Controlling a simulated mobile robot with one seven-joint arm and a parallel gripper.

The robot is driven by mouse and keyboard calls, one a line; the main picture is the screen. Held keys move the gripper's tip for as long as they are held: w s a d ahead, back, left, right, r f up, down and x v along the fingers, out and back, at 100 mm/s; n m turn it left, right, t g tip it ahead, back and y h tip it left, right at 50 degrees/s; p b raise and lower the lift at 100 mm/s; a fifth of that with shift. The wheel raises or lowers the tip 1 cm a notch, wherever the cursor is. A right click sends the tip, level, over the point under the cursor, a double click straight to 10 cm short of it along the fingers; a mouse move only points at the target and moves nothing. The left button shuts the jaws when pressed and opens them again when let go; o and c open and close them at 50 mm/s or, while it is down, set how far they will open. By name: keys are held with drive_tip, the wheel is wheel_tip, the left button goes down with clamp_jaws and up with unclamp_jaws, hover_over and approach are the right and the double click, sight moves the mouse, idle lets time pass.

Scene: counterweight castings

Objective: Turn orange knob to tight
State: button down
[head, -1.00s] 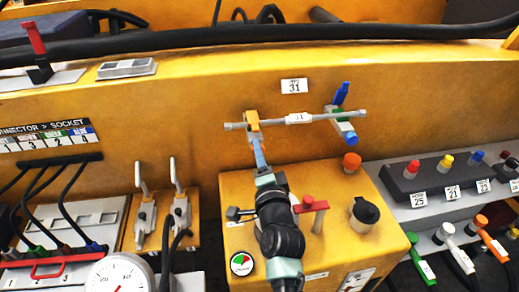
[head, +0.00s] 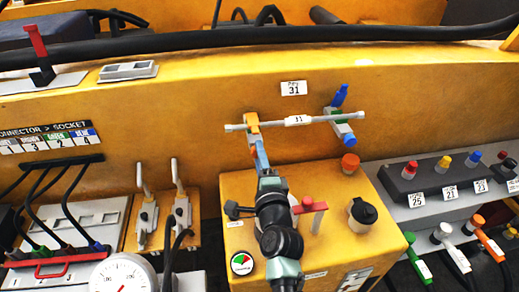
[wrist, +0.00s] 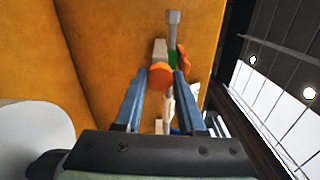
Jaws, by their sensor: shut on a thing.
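The orange knob (wrist: 160,76) sits between the two blue fingertips of my gripper (wrist: 158,82) in the wrist view, and the gripper is shut on it. In the head view my gripper (head: 259,146) reaches up to the clamp (head: 251,119) at the left end of a grey horizontal bar (head: 276,123). There the orange knob (head: 252,139) shows only in part beside the fingers. A second orange piece (wrist: 183,57) shows just past the knob in the wrist view. I cannot read any tight mark on the clamp.
A second clamp with blue handles (head: 342,125) holds the bar's right end. Below stands a yellow box with an orange-red cap (head: 350,163), a red T-handle (head: 314,206) and a black knob (head: 363,212). A white gauge (head: 122,274) stands at lower left.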

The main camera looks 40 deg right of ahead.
drive_tip(key=c, duration=0.5)
unclamp_jaws()
drive_tip(key=p+v, duration=0.4)
drive_tip(key=v, duration=0.9)
